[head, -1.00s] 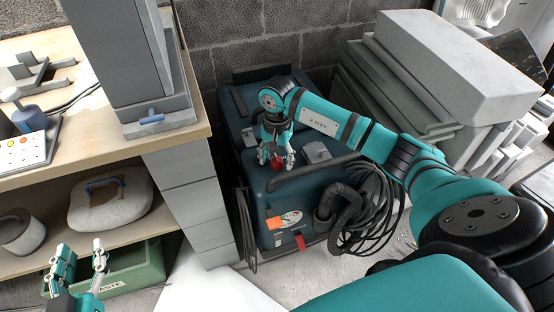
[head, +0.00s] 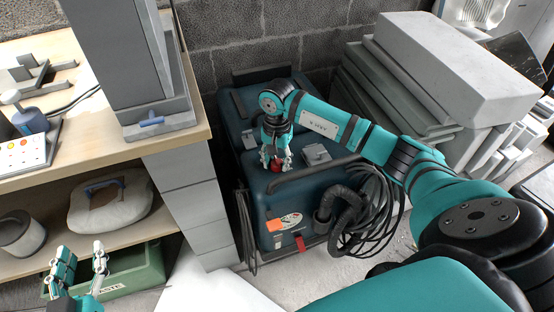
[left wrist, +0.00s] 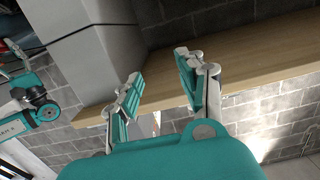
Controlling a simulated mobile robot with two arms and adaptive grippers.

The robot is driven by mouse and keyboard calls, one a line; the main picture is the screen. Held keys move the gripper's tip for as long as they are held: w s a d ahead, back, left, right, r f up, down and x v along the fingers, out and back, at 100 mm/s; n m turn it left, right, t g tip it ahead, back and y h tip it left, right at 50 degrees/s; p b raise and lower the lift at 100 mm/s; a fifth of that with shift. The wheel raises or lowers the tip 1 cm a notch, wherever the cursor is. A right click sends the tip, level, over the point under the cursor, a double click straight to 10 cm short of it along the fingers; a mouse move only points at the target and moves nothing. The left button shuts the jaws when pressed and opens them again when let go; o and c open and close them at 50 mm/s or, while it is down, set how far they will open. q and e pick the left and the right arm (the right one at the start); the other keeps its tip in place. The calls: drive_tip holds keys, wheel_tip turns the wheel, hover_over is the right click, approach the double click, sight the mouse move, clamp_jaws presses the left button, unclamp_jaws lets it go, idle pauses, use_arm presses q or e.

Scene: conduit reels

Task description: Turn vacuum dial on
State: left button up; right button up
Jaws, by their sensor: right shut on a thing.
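The vacuum (head: 262,205) is a dark blue box-shaped unit on the floor against the block wall. Its red dial (head: 277,166) sits on the top, near the hose end. My right gripper (head: 276,160) reaches down over the vacuum with its fingers shut around the red dial, which partly hides it. My left gripper (head: 80,268) is open and empty at the lower left, in front of the workbench shelf; its spread fingers also show in the left wrist view (left wrist: 158,95).
A wooden workbench (head: 100,150) with a grey column stands at the left. A green bin (head: 135,270) is under it. A black hose (head: 340,210) and coiled cable hang on the vacuum's right side. Stacked slabs (head: 440,70) stand at the right.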

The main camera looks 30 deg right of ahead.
drive_tip(key=m+p, duration=0.1)
drive_tip(key=m, duration=0.2)
drive_tip(key=shift+r, duration=0.15)
use_arm(q)
drive_tip(key=s+a+f+g+y+p, duration=0.2)
drive_tip(key=s+a+f+g, duration=0.1)
drive_tip(key=s+f+g, duration=0.5)
use_arm(e)
drive_tip(key=m, duration=0.4)
drive_tip(key=m+p, duration=0.2)
drive_tip(key=m, duration=0.3)
use_arm(q)
drive_tip(key=s+a+f+g+y+p, duration=0.25)
drive_tip(key=s+g, duration=0.25)
drive_tip(key=s, duration=0.3)
use_arm(e)
drive_tip(key=m, duration=0.4)
drive_tip(key=shift+m, duration=0.4)
drive_tip(key=m+p, duration=0.2)
drive_tip(key=m, duration=0.4)
drive_tip(key=shift+p, duration=0.3)
use_arm(q)
drive_tip(key=s+f+x, duration=0.1)
drive_tip(key=s+x, duration=0.2)
drive_tip(key=x, duration=1.1)
drive_tip(key=shift+d+n+g+h, duration=0.15)
drive_tip(key=shift+n+g+h, duration=0.15)
drive_tip(key=shift+h, duration=0.15)
use_arm(e)
drive_tip(key=shift+m, duration=0.5)
